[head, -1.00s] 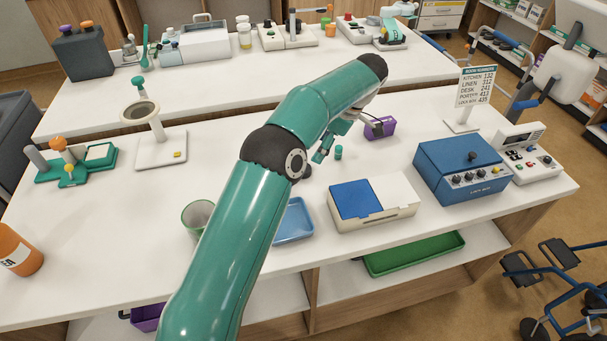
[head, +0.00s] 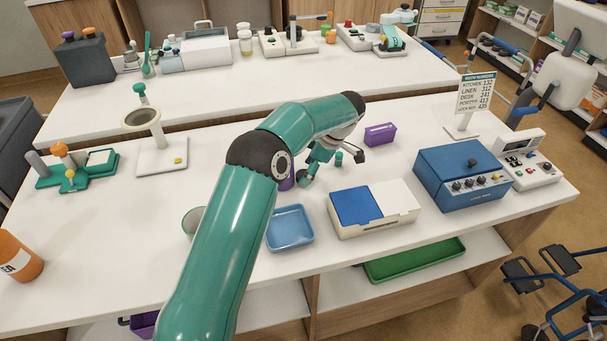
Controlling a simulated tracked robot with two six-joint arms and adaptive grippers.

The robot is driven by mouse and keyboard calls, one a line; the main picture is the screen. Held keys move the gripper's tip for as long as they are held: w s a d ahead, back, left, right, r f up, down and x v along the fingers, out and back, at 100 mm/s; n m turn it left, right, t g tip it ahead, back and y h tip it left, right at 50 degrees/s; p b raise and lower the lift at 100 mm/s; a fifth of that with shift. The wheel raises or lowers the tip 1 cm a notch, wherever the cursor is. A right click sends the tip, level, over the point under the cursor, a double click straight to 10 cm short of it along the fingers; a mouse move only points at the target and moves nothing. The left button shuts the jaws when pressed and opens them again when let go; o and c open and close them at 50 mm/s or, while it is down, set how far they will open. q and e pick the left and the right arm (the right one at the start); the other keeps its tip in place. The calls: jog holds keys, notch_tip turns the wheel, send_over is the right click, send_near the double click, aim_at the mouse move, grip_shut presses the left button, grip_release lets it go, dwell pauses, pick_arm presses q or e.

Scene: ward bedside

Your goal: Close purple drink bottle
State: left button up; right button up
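A purple object (head: 287,181), possibly the drink bottle, stands on the near table, mostly hidden behind my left arm. Its top and any opening are out of sight. My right gripper is not in view.
A purple box (head: 380,134) lies behind the gripper. A blue tray (head: 290,228) and a blue-and-white box (head: 372,208) are in front. A blue lock box (head: 462,176) stands to the right. A cup (head: 191,220) is partly behind my arm.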

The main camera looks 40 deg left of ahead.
pick_arm(q)
jog(key=shift+s+a+f, duration=0.1)
jog(key=shift+a+f, duration=0.1)
jog(key=shift+f, duration=0.5)
jog(key=shift+c, duration=0.4)
jog(key=c, duration=0.8)
jog(key=shift+r, duration=0.1)
notch_tip(320, 180, up, 20)
jog(key=p, duration=0.4)
